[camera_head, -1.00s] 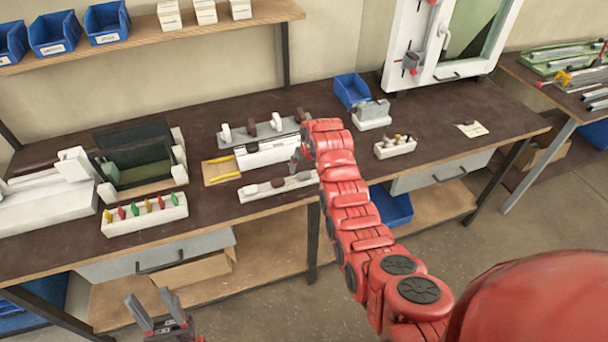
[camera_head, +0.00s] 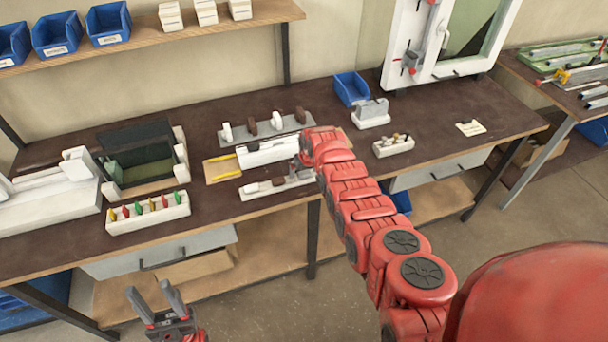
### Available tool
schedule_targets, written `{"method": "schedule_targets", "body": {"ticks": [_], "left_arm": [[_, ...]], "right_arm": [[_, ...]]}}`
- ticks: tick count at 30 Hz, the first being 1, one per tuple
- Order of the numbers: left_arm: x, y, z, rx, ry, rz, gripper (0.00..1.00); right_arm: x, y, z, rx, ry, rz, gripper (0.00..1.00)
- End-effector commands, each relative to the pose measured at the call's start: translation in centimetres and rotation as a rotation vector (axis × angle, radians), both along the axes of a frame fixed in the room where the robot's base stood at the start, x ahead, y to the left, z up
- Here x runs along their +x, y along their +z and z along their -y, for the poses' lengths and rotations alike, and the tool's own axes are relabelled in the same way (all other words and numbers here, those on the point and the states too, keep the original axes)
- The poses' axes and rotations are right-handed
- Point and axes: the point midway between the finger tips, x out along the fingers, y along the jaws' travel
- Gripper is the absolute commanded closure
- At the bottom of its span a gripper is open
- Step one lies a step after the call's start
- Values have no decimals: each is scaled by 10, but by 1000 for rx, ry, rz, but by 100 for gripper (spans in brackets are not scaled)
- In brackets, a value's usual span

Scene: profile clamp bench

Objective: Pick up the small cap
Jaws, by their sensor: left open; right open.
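A low white tray strip (camera_head: 245,196) lies near the front edge of the bench and holds a few small pieces. One is a brown piece (camera_head: 278,182), with a whitish one (camera_head: 252,188) to its left. These look like small caps, but I cannot tell which is the small cap. My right gripper (camera_head: 298,174) is open over the right end of this strip, pointing down. It partly hides that end, and I see nothing held. My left gripper (camera_head: 155,298) is open and empty, low in front of the bench, far from the strip.
Behind the strip stand a white block fixture (camera_head: 268,153) and a grey rail with upright white and brown discs (camera_head: 250,131). A white rack of coloured pieces (camera_head: 148,212) is at left, and a small white holder (camera_head: 393,147) at right.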

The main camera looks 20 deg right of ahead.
Motion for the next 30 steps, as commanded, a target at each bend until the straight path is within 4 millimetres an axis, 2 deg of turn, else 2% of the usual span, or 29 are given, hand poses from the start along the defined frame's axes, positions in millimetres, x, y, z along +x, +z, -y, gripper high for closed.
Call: {"method": "schedule_targets", "body": {"ticks": [1,2,15,30], "left_arm": [[0,0,0,0,0,0,50],[0,0,0,0,0,0,50],[0,0,0,0,0,0,50],[0,-4,0,0,0,0,50]], "right_arm": [[0,0,0,0,0,0,11],[0,0,0,0,0,0,17],[0,0,0,0,0,0,95],[1,6,0,0,1,4,95]]}}
